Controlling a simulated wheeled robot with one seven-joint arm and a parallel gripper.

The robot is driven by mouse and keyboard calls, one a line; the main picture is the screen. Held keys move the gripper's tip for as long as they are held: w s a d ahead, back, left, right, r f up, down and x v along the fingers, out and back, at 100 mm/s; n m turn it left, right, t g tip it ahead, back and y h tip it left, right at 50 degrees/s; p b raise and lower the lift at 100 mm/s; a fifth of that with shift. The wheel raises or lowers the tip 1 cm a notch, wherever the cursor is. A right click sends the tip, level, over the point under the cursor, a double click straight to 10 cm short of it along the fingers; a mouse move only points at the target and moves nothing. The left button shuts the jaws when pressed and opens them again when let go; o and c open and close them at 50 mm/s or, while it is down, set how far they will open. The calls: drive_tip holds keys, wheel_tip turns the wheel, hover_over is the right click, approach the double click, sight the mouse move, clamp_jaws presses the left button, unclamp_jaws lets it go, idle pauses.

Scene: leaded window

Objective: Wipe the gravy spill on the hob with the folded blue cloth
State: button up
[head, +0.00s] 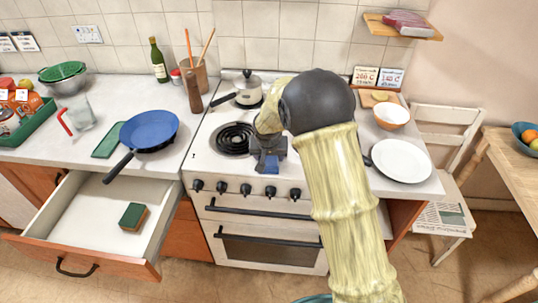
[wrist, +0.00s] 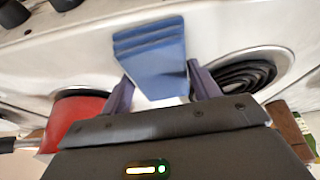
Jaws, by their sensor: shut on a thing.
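My gripper (head: 270,160) is over the front middle of the white hob (head: 205,158). It is shut on the folded blue cloth (head: 271,166). In the wrist view the cloth (wrist: 150,50) shows its layered folds and sits between the two fingers of my gripper (wrist: 162,88), sticking out past them. The cloth is between two burner areas, low over the hob; I cannot tell whether it touches the surface. I see no gravy spill in either view; the cloth, gripper and arm hide part of the hob.
A black coil burner (head: 233,138) is left of my gripper. A lidded saucepan (head: 247,90) stands behind. A red pan (wrist: 75,118) is beside the cloth in the wrist view. A blue frying pan (head: 149,131) lies on the left worktop, above an open drawer (head: 85,212).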

sight(269, 157)
drive_tip(key=shift+r+p, duration=1.9)
drive_tip(key=shift+r, duration=1)
drive_tip(key=shift+s+r+p, duration=0.1)
drive_tip(key=shift+r+p, duration=0.9)
drive_tip(key=shift+r, duration=0.55)
